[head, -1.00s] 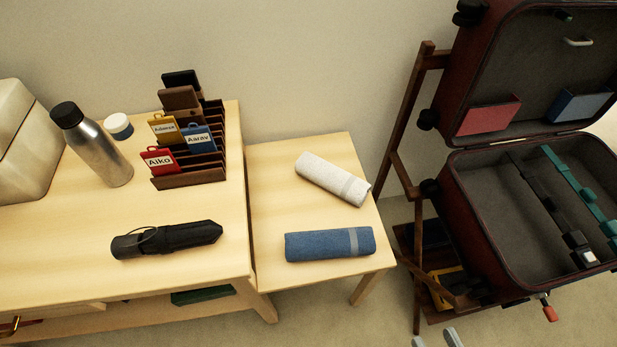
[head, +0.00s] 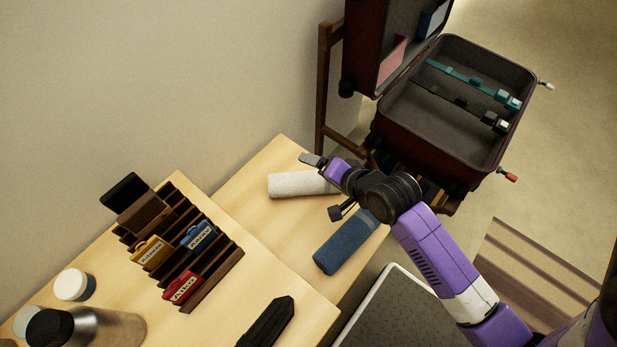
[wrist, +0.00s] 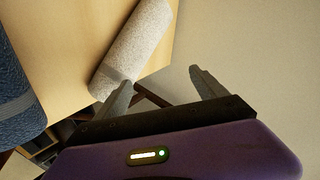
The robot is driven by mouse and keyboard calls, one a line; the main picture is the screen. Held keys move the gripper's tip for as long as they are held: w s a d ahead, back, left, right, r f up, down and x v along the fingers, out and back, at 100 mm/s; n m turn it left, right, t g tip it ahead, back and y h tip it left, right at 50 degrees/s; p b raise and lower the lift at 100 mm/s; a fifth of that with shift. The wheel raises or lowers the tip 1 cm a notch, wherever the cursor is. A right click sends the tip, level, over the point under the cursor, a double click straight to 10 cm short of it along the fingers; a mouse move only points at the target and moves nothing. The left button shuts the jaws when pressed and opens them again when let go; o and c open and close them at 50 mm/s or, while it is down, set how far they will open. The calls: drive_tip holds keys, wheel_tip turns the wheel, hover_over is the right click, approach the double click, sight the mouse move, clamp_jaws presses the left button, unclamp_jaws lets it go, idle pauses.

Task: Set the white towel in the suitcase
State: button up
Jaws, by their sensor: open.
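The white towel (head: 300,184) is a rolled towel lying on the low side table, partly hidden by my arm at its right end. It also shows in the wrist view (wrist: 136,42). The suitcase (head: 447,125) stands open on a wooden stand at the upper right, with straps across its grey inside. My gripper (head: 324,186) is open and empty near the towel's right end. In the wrist view its fingers (wrist: 163,87) are apart, the left one in front of the towel's near end. I cannot tell whether it touches the towel.
A blue rolled towel (head: 346,241) lies beside the white one. A wooden rack with name tags (head: 185,240), a bottle (head: 95,328), a white-lidded jar (head: 72,285) and a black umbrella (head: 268,325) stand or lie on the larger table.

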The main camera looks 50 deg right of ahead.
sight(305, 179)
drive_tip(key=w+d+r+m+g+y+p, duration=0.1)
drive_tip(key=w+d+r+m+g, duration=0.1)
drive_tip(key=w+m, duration=0.4)
drive_tip(key=s+a+f+m+g, duration=0.1)
drive_tip(key=s+a+f+m+g+y, duration=0.1)
drive_tip(key=f+m, duration=0.1)
drive_tip(key=s+a+f+m+y, duration=0.1)
drive_tip(key=shift+s+f+m+g, duration=0.2)
drive_tip(key=shift+s+m+g, duration=0.2)
drive_tip(key=shift+a+f+y, duration=0.1)
drive_tip(key=shift+f+y, duration=0.15)
drive_tip(key=shift+y, duration=0.05)
drive_tip(key=b+x, duration=0.1)
drive_tip(key=x, duration=0.6)
drive_tip(key=shift+s+f, duration=0.1)
drive_tip(key=shift+f, duration=0.15)
drive_tip(key=shift+c, duration=0.2)
drive_tip(key=c, duration=1.4)
drive_tip(key=shift+r, duration=0.1)
